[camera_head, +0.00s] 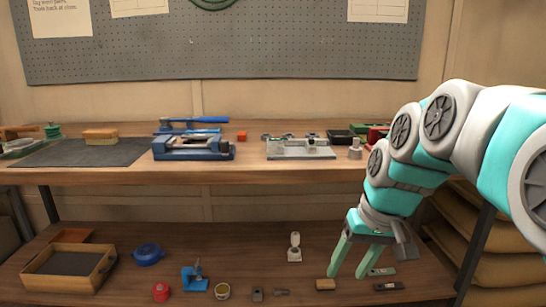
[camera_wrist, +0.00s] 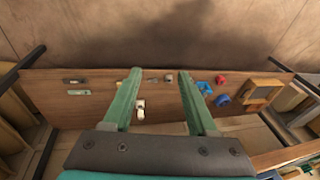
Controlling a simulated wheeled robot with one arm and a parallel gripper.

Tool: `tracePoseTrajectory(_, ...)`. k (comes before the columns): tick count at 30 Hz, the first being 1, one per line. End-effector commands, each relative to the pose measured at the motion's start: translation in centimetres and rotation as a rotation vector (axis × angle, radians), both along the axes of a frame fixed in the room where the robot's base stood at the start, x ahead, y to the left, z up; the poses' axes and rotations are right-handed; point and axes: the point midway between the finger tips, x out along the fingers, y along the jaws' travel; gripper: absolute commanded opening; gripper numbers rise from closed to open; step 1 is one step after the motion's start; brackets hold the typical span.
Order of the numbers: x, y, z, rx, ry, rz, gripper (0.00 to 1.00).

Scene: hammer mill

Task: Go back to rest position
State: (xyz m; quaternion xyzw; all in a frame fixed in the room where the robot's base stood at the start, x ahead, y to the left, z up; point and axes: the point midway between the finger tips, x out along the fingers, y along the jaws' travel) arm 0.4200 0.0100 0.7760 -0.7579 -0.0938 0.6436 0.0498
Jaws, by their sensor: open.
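My gripper (camera_head: 352,272) is open, its two green fingers pointing down and spread apart over the right part of the lower shelf. It also shows in the wrist view (camera_wrist: 158,98), with nothing between its fingers. In the head view a small tan block (camera_head: 325,284) lies by the left fingertip. Two small flat grey-green pieces lie just right of the fingers, the nearer one (camera_head: 388,286) and the farther one (camera_head: 381,271). I cannot tell the exact height of the fingertips above the shelf. My arm comes in from the right side of the head view.
The workbench (camera_head: 250,174) above the lower shelf holds a blue vise (camera_head: 193,148) and a grey fixture (camera_head: 300,149). On the lower shelf are a wooden tray (camera_head: 101,269), a blue round item (camera_head: 148,254), a blue clamp (camera_head: 194,278) and a white upright part (camera_head: 294,247). Sacks (camera_head: 500,240) stand right.

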Motion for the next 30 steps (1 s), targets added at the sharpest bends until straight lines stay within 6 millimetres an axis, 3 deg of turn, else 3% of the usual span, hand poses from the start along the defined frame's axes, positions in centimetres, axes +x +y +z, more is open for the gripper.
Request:
tracePoseTrajectory(1, -2.4, 0.4, -1.5, -0.021, 0.035, 0.003, 0.58)
tracePoseTrajectory(9, -14.0, 0.4, -9.0, -0.131, 0.205, -0.013, 0.58)
tracePoseTrajectory(15, -20.3, -0.5, -12.8, -0.19, 0.289, -0.037, 0.58)
tracePoseTrajectory(20, -22.4, -0.9, -14.0, -0.208, 0.318, -0.046, 0.58)
tracePoseTrajectory(30, -22.5, -1.0, -14.1, -0.209, 0.32, -0.047, 0.58)
